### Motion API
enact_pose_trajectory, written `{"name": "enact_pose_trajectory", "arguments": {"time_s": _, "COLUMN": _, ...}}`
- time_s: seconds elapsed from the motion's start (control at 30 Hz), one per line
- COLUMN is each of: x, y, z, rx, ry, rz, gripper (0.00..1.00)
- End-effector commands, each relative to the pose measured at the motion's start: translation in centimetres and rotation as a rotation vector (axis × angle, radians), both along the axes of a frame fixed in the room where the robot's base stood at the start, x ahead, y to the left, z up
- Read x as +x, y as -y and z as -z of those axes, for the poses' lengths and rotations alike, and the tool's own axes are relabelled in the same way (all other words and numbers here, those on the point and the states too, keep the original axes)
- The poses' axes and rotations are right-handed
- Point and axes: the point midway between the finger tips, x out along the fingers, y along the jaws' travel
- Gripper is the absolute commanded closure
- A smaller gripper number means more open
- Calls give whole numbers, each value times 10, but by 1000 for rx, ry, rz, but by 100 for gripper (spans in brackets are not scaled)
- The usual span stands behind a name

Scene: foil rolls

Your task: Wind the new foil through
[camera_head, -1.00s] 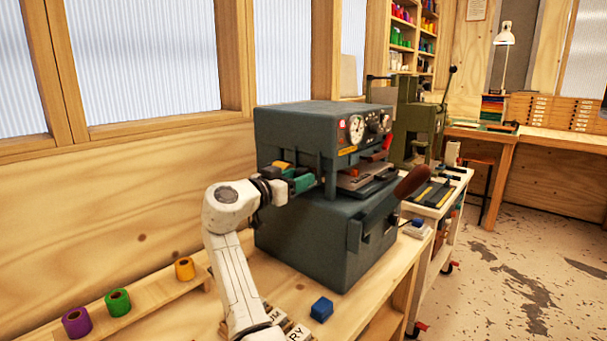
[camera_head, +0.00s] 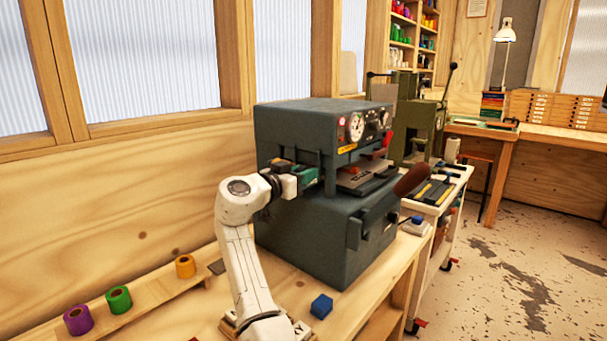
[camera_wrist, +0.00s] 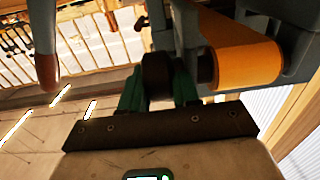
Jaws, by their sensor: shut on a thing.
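The blue-grey foil press (camera_head: 320,230) stands on the wooden bench in the head view. My gripper (camera_head: 306,176), with green fingers, is at the press's left side, level with its opening. In the wrist view, my gripper (camera_wrist: 158,92) is shut on a dark round knob (camera_wrist: 157,68). An orange foil roll (camera_wrist: 250,66) sits beside the knob on a grey part of the press, with a strip of foil (camera_wrist: 222,30) running up from it. The knob and this roll cannot be made out in the head view.
Purple (camera_head: 78,320), green (camera_head: 119,299) and orange (camera_head: 185,266) rolls stand on a wooden rack at left. A blue block (camera_head: 321,307) lies on the bench before the press. The press's handle (camera_head: 411,181) juts out right. A tool cart (camera_head: 440,200) stands beyond.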

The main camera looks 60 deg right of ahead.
Motion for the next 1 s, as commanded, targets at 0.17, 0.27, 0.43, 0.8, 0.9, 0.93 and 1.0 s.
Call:
{"name": "enact_pose_trajectory", "arguments": {"time_s": 0.17, "x": 0, "y": 0, "z": 0, "rx": 0, "ry": 0, "rz": -1, "gripper": 100}}
{"name": "enact_pose_trajectory", "arguments": {"time_s": 0.27, "x": 1, "y": 0, "z": -1, "rx": 4, "ry": 1, "rz": -1, "gripper": 100}}
{"name": "enact_pose_trajectory", "arguments": {"time_s": 0.43, "x": 0, "y": 0, "z": -2, "rx": 41, "ry": 11, "rz": -1, "gripper": 100}}
{"name": "enact_pose_trajectory", "arguments": {"time_s": 0.8, "x": 1, "y": 2, "z": -8, "rx": 290, "ry": 74, "rz": -3, "gripper": 100}}
{"name": "enact_pose_trajectory", "arguments": {"time_s": 0.9, "x": 0, "y": 2, "z": -9, "rx": 383, "ry": 95, "rz": -3, "gripper": 100}}
{"name": "enact_pose_trajectory", "arguments": {"time_s": 0.93, "x": 0, "y": 3, "z": -9, "rx": 411, "ry": 101, "rz": -3, "gripper": 100}}
{"name": "enact_pose_trajectory", "arguments": {"time_s": 1.0, "x": 0, "y": 3, "z": -10, "rx": 477, "ry": 118, "rz": -3, "gripper": 100}}
